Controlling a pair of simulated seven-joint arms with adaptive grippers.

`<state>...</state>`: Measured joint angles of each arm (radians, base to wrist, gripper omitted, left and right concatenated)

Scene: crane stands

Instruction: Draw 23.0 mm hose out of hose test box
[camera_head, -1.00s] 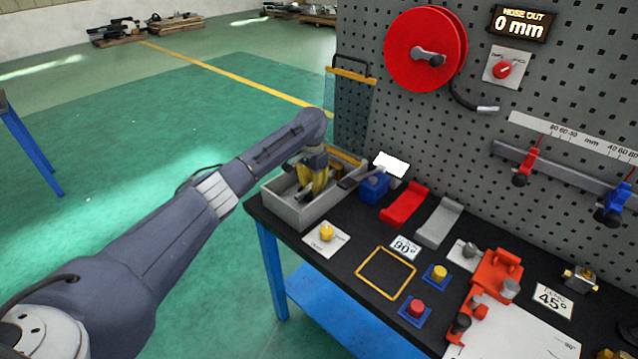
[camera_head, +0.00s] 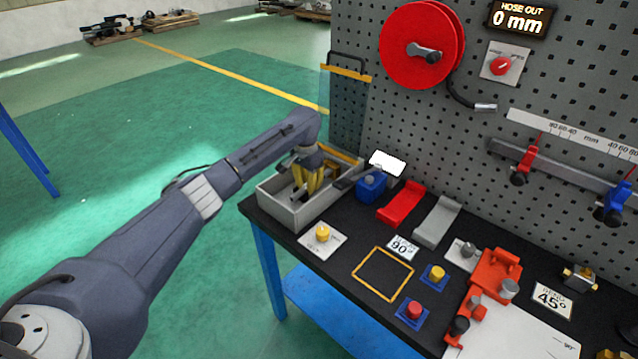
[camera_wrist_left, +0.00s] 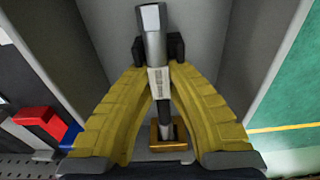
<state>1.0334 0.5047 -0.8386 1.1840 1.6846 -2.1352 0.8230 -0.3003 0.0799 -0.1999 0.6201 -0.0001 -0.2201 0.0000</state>
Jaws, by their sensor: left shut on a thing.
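The hose reel is a red disc (camera_head: 421,45) on the pegboard, with a crank in its middle. A black hose hangs from it and ends in a metal tip (camera_head: 485,106). The readout (camera_head: 519,20) above says HOSE OUT 0 mm. My left gripper (camera_head: 311,188) is down in an open grey box (camera_head: 286,214) at the table's left end. In the left wrist view its yellow fingers (camera_wrist_left: 158,49) are shut on a grey metal piece (camera_wrist_left: 154,35) with a pale label. A dark stem below it ends at a yellow-brown square. My right gripper is not in view.
A red dial (camera_head: 500,66) sits beside the reel. A blue block (camera_head: 371,186), red ramp (camera_head: 401,204) and grey ramp (camera_head: 438,222) stand right of the box. Buttons and a yellow square outline (camera_head: 384,273) lie in front. A ruler rail (camera_head: 575,170) runs along the pegboard.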

